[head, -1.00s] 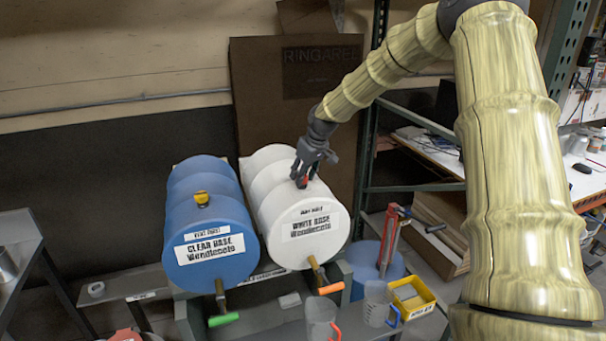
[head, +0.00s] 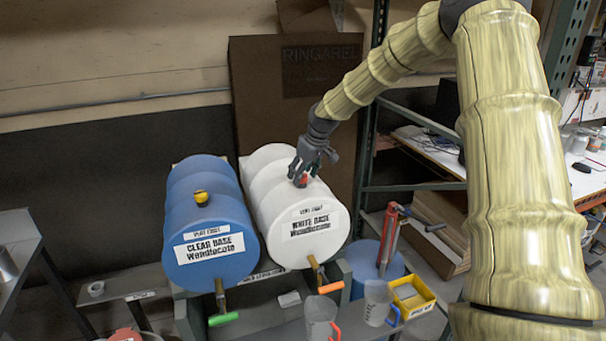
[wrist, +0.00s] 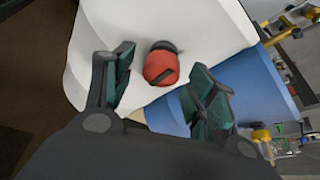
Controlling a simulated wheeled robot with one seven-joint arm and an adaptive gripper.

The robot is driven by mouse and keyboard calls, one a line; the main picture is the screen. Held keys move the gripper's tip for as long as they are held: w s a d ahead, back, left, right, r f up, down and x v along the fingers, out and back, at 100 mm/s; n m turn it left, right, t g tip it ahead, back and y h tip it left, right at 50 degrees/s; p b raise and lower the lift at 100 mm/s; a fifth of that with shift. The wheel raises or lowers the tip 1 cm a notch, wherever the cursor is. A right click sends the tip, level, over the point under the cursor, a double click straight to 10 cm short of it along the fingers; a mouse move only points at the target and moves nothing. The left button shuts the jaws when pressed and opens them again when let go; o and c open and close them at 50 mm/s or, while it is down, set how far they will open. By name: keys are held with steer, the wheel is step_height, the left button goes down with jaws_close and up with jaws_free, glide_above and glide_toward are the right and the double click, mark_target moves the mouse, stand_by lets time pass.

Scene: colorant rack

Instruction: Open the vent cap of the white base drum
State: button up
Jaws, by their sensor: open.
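The white base drum (head: 285,205) lies on its side on a stand, its labelled end facing the head camera. Its red vent cap (head: 303,181) sits on top and also shows in the wrist view (wrist: 161,67), with a dark piece behind it. My gripper (head: 302,178) is just above the drum at the cap. In the wrist view my gripper (wrist: 160,85) is open, with one finger on each side of the red cap and visible gaps to it. Contact with the drum cannot be told.
The blue clear base drum (head: 210,230) with a yellow cap (head: 201,197) lies to the left. Below are a green-handled tap (head: 223,319), an orange-handled tap (head: 330,288), clear jugs (head: 320,318) and a yellow bin (head: 411,297). A green shelf post (head: 366,160) stands behind right.

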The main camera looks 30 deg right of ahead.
steer(key=v, duration=1.1)
steer(key=shift+r, duration=0.2)
steer(key=shift+s+d, duration=0.1)
steer(key=shift+s, duration=0.05)
